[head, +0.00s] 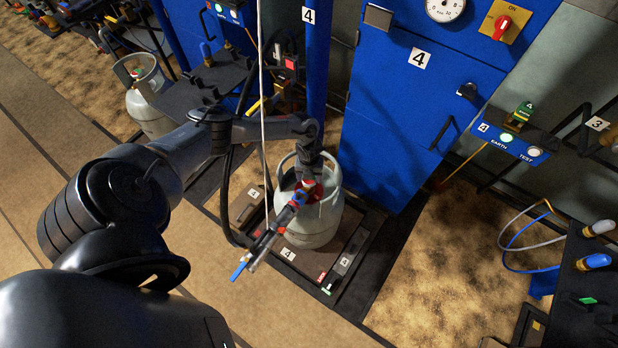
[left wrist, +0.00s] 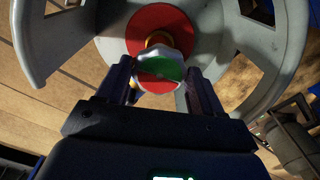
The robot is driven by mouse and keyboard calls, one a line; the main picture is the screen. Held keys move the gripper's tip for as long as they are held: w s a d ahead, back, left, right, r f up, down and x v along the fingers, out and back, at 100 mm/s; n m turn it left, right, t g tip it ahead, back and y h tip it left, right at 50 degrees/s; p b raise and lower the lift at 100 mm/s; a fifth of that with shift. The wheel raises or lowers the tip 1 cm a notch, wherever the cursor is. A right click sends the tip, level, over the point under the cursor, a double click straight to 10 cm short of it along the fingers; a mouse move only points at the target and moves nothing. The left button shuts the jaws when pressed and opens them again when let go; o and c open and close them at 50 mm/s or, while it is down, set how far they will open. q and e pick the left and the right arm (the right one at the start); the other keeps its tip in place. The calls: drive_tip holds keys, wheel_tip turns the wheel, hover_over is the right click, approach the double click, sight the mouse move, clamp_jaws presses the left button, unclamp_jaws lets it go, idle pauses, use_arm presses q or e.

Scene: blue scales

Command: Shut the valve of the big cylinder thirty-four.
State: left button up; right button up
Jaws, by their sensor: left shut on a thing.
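A big grey gas cylinder (head: 318,228) with a collar around its top stands upright on a low scale platform (head: 349,250) marked 4. Its number cannot be read. My left gripper (head: 308,189) is over the cylinder's top, inside the collar opening. In the left wrist view the valve knob (left wrist: 160,68), pale-rimmed with a green and red face, sits between the fingers of my left gripper (left wrist: 159,82), which is shut on it. A red disc and a bit of brass show behind the knob. The collar (left wrist: 280,60) curves around both sides. My right gripper is not in view.
A blue cabinet (head: 400,120) marked 4 stands right behind the cylinder, with a gauge (head: 445,9) and a red switch (head: 502,27). A thin pale hose (head: 263,110) hangs beside my arm. Another grey cylinder (head: 147,105) stands at the upper left. Bare floor (head: 440,270) lies at the right.

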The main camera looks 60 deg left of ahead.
use_arm(q)
drive_tip(key=shift+m+b, duration=0.6)
drive_tip(key=shift+m, duration=0.9)
drive_tip(key=o, duration=1)
drive_tip(key=shift+o, duration=0.2)
wheel_tip(320, 180, up, 11)
drive_tip(key=p, duration=0.3)
drive_tip(key=shift+p, duration=0.3)
drive_tip(key=shift+d+f, duration=0.15)
